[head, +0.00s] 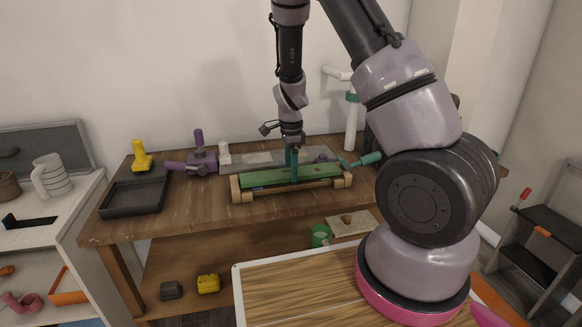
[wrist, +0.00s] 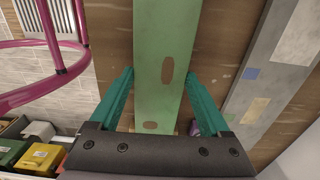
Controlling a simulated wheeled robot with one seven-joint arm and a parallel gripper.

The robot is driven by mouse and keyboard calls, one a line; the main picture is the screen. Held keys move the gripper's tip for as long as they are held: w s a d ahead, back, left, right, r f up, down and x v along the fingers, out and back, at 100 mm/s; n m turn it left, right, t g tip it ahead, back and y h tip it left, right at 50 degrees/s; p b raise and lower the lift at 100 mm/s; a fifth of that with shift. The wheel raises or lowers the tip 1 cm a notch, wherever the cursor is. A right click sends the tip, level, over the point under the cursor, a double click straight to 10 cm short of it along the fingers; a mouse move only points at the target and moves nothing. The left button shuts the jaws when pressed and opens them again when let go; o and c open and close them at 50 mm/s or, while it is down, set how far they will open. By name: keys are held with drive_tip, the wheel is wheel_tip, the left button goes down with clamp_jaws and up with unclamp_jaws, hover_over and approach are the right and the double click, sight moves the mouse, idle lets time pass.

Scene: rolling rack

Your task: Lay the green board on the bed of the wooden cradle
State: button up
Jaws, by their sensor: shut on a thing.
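The green board (head: 265,178) is long and flat and lies lengthwise along the wooden cradle (head: 236,196) on the workbench, between its end blocks. In the head view I cannot tell whether it rests on the bed or is held just above it. My gripper (head: 294,177) points down, its teal fingers shut on the board right of its middle. In the wrist view the board (wrist: 167,35) runs between the two fingers (wrist: 160,75) and shows brown oval patches. The board and my fingers hide most of the cradle bed.
A grey plank (head: 262,158) lies behind the cradle. A black tray (head: 134,195), a yellow-handled tool (head: 142,157) and a purple tool (head: 200,155) are at the left. A teal-handled tool (head: 367,160) lies at the right. The bench front (head: 185,215) is clear.

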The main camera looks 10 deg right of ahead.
drive_tip(key=shift+f, duration=0.65)
drive_tip(key=o, duration=1.5)
wheel_tip(320, 180, up, 11)
drive_tip(key=shift+f, duration=0.1)
